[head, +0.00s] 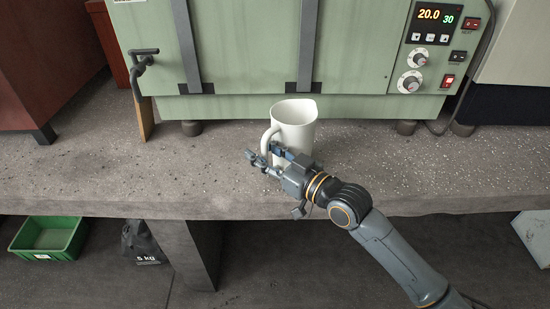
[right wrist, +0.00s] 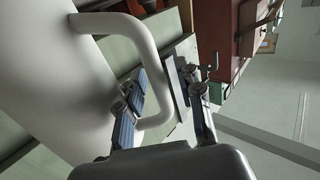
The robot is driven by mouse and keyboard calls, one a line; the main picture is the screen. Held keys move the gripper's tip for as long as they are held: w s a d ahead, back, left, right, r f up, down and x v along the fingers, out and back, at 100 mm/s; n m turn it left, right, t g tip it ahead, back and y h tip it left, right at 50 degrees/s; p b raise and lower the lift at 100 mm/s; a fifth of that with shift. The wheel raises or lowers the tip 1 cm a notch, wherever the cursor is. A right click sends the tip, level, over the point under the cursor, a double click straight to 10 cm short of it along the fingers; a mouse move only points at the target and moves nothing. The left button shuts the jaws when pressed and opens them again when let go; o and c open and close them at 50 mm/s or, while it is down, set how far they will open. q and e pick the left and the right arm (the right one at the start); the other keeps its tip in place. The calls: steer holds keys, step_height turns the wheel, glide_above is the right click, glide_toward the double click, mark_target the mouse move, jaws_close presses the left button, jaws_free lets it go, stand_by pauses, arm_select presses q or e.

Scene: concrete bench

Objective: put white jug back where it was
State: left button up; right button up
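The white jug (head: 296,122) stands upright on the concrete bench (head: 190,172), just in front of the green oven. Its handle points to the left in the head view. My right gripper (head: 267,157) is at the handle, low on the jug's near side. In the right wrist view the jug (right wrist: 50,90) fills the left side, and the handle (right wrist: 150,60) passes between the spread fingers of my right gripper (right wrist: 163,108). One finger is inside the handle loop and the other is outside it; gaps show beside the handle. My left gripper is out of view.
The green oven (head: 245,50) with a control panel (head: 432,28) stands behind the jug. A wooden board (head: 146,118) leans at its left. The bench is clear on both sides of the jug. A green crate (head: 48,238) and a dark 5 kg bag (head: 141,243) are below.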

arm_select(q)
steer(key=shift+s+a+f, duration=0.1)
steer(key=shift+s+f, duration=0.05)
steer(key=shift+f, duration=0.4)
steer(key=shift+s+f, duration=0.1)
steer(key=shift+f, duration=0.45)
arm_select(e)
steer(key=v, duration=1.2)
